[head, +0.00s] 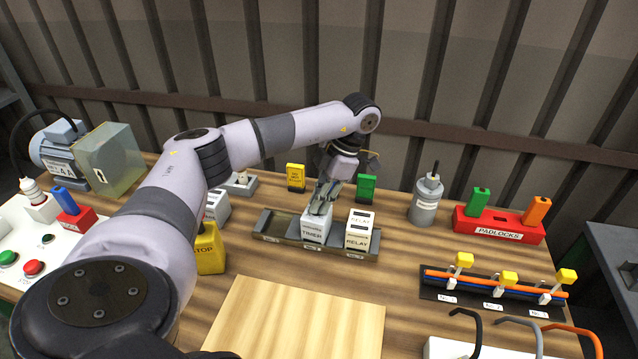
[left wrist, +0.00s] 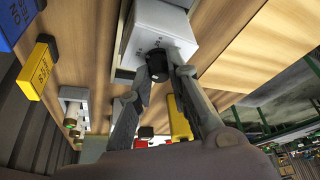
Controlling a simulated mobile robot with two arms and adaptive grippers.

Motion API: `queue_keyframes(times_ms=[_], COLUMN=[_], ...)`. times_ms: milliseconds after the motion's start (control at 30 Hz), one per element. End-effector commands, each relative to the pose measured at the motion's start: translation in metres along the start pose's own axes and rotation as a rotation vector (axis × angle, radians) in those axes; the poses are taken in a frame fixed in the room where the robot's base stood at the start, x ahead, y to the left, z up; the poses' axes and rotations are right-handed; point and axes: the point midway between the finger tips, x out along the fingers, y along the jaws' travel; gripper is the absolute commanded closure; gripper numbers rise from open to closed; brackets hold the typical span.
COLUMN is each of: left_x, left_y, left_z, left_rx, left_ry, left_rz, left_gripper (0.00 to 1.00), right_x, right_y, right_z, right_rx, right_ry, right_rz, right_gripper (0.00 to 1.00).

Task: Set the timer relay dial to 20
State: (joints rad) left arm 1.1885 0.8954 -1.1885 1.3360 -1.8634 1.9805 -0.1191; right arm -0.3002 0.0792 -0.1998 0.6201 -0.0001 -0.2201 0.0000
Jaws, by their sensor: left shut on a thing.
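The timer relay (head: 315,230), a white box labelled TIMER, stands in a grey rail tray (head: 275,228) in the middle of the table. My left gripper (head: 321,207) reaches down onto its top. In the left wrist view the white relay (left wrist: 163,22) carries a black round dial (left wrist: 156,62), with my left gripper's fingertips (left wrist: 158,73) on either side of it, shut on it. My right gripper is not in view.
A second white box labelled RELAY (head: 359,236) stands just right of the timer. A yellow STOP block (head: 210,250) is to the left. Yellow (head: 296,177) and green (head: 366,187) blocks stand behind. A pale wooden board (head: 295,320) lies bare in front.

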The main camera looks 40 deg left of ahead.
Motion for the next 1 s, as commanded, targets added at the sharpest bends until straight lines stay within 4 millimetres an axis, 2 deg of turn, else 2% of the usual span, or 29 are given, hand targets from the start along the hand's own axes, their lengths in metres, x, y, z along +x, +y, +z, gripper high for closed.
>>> queue_keyframes(times_ms=[1000], left_x=[0.0001], left_y=[-0.0010], left_z=[-0.0004], left_rx=[0.186], left_ry=[0.001], left_rz=[0.077], left_gripper=[1.00], right_x=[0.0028], right_y=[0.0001], right_z=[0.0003], right_rx=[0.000], right_ry=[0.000], right_rz=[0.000], right_gripper=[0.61])
